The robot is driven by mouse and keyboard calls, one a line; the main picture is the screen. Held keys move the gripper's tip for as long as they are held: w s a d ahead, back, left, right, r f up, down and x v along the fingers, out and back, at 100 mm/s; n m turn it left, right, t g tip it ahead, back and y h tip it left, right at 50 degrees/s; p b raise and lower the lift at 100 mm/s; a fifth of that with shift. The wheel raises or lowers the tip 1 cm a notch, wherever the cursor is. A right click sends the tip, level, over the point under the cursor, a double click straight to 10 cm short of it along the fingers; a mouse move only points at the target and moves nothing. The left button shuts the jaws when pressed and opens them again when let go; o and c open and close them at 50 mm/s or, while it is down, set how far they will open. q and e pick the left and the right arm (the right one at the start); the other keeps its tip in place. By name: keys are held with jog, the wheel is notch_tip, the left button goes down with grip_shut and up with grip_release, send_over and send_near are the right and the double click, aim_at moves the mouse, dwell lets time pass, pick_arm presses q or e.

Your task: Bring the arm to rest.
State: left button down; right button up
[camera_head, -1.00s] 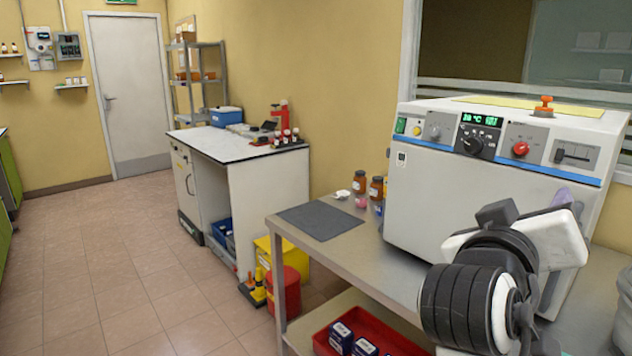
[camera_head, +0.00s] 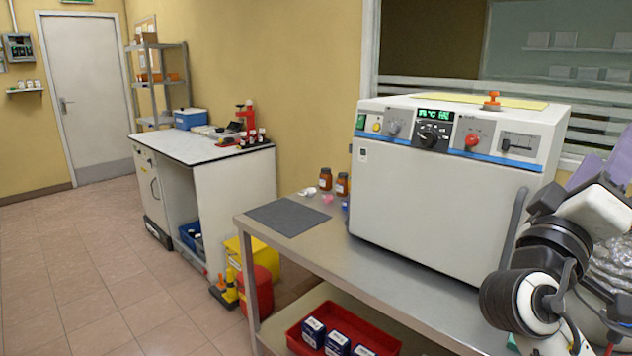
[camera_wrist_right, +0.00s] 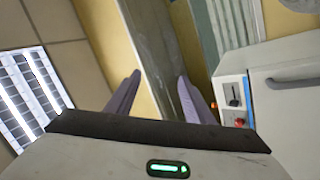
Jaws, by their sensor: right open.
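My right arm (camera_head: 540,270) is folded up at the right of the head view, in front of the right end of the steel bench. My right gripper (camera_wrist_right: 158,98) shows two purple fingers spread apart in the right wrist view, with nothing between them. Part of its purple fingers also shows at the right edge of the head view. The wrist view looks past the fingers at the wall, the window and a ceiling lamp. My left gripper is in neither view.
A white oven (camera_head: 440,190) with a closed door stands on the steel bench (camera_head: 330,255), close to my right arm. A dark mat (camera_head: 288,217) and brown bottles (camera_head: 342,184) are left of it. A red tray (camera_head: 300,344) sits on the lower shelf. The floor at left is clear.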

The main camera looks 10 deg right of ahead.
jog(key=w+a+f+n+t+y, duration=0.1)
jog(key=w+f+n+t+y, duration=0.3)
jog(key=f, duration=0.5)
jog(key=w+f+n+t+y, duration=0.1)
jog(key=w+f+n+y, duration=0.35)
jog(key=f, duration=0.35)
jog(key=s+a+f+n+g+y, duration=0.15)
jog(key=f+y, duration=0.25)
jog(key=f, duration=0.8)
jog(key=s+a+f+n+g+y, duration=0.1)
jog(key=s+a+f+n+y, duration=0.2)
jog(key=f, duration=0.9)
jog(key=s+a+f+m+g+y, duration=0.2)
jog(key=s+a+f+g+y, duration=0.1)
jog(key=s+f, duration=0.75)
jog(key=s+a+f+m+g+y, duration=0.3)
jog(key=s+f+y, duration=0.1)
jog(key=s+f, duration=0.7)
jog(key=a+m+t, duration=0.1)
jog(key=a+m, duration=0.3)
jog(key=a, duration=0.9)
jog(key=shift+w+a+f+m+y, duration=0.15)
jog(key=shift+w+f+m+y, duration=0.15)
jog(key=shift+m+y, duration=0.1)
